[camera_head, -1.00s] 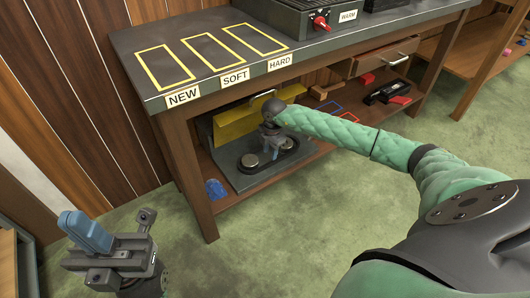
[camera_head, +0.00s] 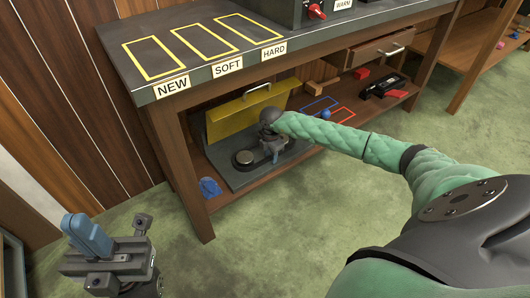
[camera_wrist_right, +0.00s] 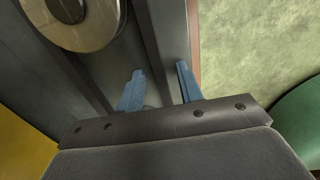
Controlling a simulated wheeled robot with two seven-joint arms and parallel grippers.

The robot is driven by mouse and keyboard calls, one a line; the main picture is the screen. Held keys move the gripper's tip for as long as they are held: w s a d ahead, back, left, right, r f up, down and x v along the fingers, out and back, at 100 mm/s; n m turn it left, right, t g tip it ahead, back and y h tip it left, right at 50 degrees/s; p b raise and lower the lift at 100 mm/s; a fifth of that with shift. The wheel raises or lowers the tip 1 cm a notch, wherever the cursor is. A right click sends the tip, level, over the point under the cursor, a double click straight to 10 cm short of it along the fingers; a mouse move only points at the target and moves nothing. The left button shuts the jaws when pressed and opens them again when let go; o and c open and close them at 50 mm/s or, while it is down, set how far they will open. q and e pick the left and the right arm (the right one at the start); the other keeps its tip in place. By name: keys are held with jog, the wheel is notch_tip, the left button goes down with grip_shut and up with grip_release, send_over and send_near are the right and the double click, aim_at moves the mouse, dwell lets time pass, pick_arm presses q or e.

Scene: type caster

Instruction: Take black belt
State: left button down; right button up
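The black belt (camera_head: 262,168) shows only partly as a dark band beside the round metal disc (camera_head: 243,158) on the grey base on the lower shelf; my right gripper hides much of it. In the right wrist view, the disc (camera_wrist_right: 82,20) is at upper left. A dark narrow strip (camera_wrist_right: 152,45), which I cannot surely tell as belt or base edge, runs down toward the gap between the fingers. My right gripper (camera_wrist_right: 158,88) is open, its blue fingers apart; it also shows over the base in the head view (camera_head: 274,152). My left gripper (camera_head: 88,236) is away at lower left, its finger gap not clear.
A yellow panel with a handle (camera_head: 238,112) stands behind the base. The bench top (camera_head: 225,65) overhangs the shelf, and its front leg (camera_head: 182,170) is left of the base. A blue item (camera_head: 210,187) lies beside that leg. Red and black items lie further right.

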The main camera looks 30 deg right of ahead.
grip_shut()
jog(key=shift+r, duration=0.15)
